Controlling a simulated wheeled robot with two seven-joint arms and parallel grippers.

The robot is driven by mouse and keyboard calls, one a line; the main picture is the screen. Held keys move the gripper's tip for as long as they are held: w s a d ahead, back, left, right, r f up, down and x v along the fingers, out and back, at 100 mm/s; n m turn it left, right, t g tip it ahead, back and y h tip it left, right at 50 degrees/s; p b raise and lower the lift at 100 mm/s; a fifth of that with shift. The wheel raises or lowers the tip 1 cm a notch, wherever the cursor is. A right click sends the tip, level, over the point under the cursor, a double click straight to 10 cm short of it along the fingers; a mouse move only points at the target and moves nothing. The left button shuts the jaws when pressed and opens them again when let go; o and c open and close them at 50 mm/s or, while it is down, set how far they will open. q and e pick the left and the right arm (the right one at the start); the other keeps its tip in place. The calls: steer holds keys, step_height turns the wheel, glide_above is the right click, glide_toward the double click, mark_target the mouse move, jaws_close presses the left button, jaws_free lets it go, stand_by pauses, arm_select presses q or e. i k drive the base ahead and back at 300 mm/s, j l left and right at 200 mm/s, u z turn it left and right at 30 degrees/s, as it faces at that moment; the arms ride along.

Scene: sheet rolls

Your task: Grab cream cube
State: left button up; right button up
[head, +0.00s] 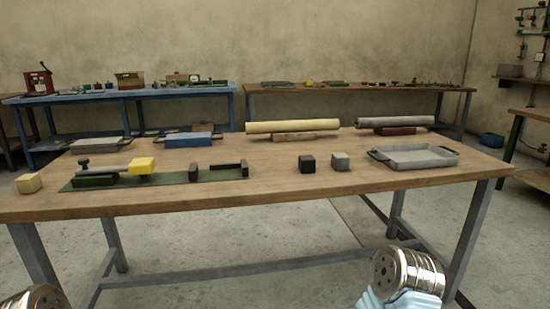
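The cream cube (29,183) sits at the far left of the wooden table, near its front edge, left of the green mat. Its top and front faces show, and nothing covers it. No gripper fingers show in the head view, so both grippers are out of sight.
Rolls (293,126) lie behind.

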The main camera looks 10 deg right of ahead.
mark_target(29, 183)
steer(key=k, duration=0.5)
steer(key=k+j+z, duration=0.1)
steer(key=z, duration=1.45)
steer(key=k+j, duration=0.1)
steer(key=j, duration=0.3)
steer(key=k+j, duration=0.1)
steer(key=j, duration=0.3)
steer(key=k+j, duration=0.1)
steer(key=j, duration=0.3)
steer(key=k+j+z, duration=0.1)
steer(key=j, duration=0.3)
steer(key=k+j, duration=0.1)
steer(key=j, duration=0.3)
steer(key=k+j, duration=0.15)
steer(key=j, duration=0.25)
steer(key=k+j, duration=0.1)
steer(key=j, duration=0.25)
steer(key=k+j+z, duration=0.1)
steer(key=j, duration=0.3)
